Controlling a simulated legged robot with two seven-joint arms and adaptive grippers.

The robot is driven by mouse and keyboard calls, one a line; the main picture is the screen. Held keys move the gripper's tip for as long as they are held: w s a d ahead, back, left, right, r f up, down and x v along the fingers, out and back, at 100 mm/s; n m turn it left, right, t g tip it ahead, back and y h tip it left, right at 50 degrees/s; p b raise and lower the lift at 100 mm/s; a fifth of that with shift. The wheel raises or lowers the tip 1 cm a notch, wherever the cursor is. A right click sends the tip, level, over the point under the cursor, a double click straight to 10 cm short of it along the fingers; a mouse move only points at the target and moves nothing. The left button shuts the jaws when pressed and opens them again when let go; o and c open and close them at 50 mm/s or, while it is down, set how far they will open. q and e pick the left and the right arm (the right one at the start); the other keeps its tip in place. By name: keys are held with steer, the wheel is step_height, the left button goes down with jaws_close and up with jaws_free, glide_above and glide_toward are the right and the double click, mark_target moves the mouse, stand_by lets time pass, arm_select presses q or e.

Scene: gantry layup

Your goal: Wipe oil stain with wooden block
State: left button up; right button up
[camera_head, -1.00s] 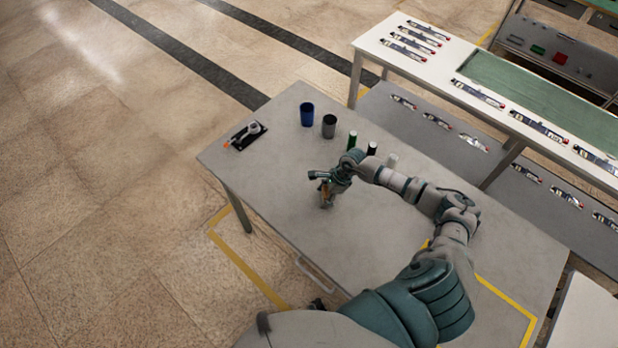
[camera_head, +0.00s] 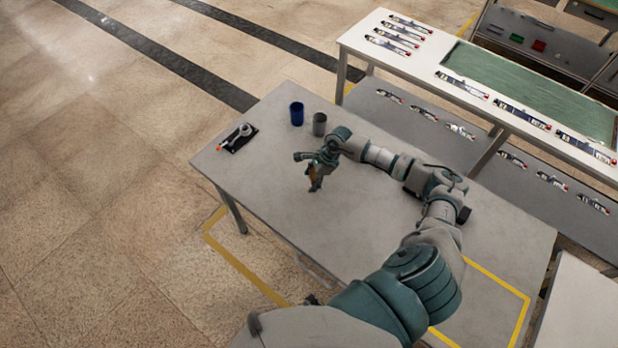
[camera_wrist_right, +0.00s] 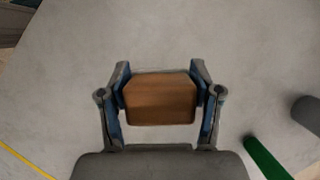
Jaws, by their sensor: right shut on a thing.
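My right gripper (camera_head: 315,184) is over the left part of the grey table (camera_head: 400,225). It is shut on a brown wooden block (camera_wrist_right: 160,98), which sits squarely between the two fingers in the right wrist view. In the head view the block shows only as a small brown patch, partly covered by the fingers. I cannot tell whether it touches the tabletop. No oil stain can be made out on the visible table surface. My left gripper is in neither view.
A blue cup (camera_head: 297,113) and a grey cup (camera_head: 319,124) stand beyond the gripper. A black device (camera_head: 238,137) lies near the left corner. A green cylinder (camera_wrist_right: 268,158) shows in the wrist view. A parts bench (camera_head: 420,65) stands behind.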

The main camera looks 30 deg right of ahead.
steer(key=shift+s+r+p, duration=0.1)
steer(key=shift+r+p, duration=0.2)
steer(key=shift+r, duration=0.75)
steer(key=shift+d+f, duration=0.15)
